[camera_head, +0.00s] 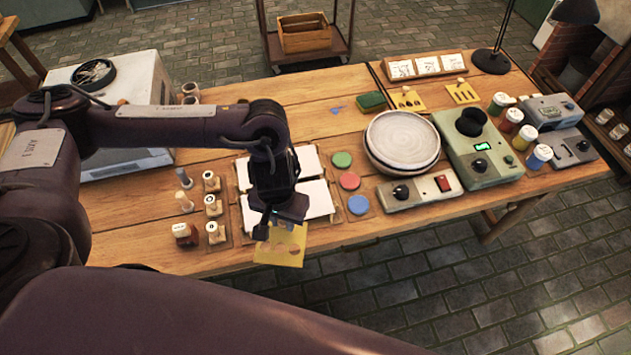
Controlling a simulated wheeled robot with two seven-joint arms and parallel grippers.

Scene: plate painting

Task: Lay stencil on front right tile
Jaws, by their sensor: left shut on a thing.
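My left gripper (279,220) points down over the front edge of a group of white tiles and is shut on a yellow stencil (284,249). The stencil is a thin sheet with cut-out shapes. It hangs out in front of the tiles, near the table's front edge, and its upper part is hidden by the gripper. The front right tile (320,200) is white and bare where it shows, just right of the gripper. The back right tile (308,160) lies behind it. The left tiles are partly covered by my arm. My right gripper is not in view.
Red, green and blue paint pads (349,181) lie right of the tiles. Wooden stamps (213,206) stand left. A stack of plates (402,138), a grey control box (420,190) and a green device (478,150) stand right. Two yellow stencils (462,94) lie at the back.

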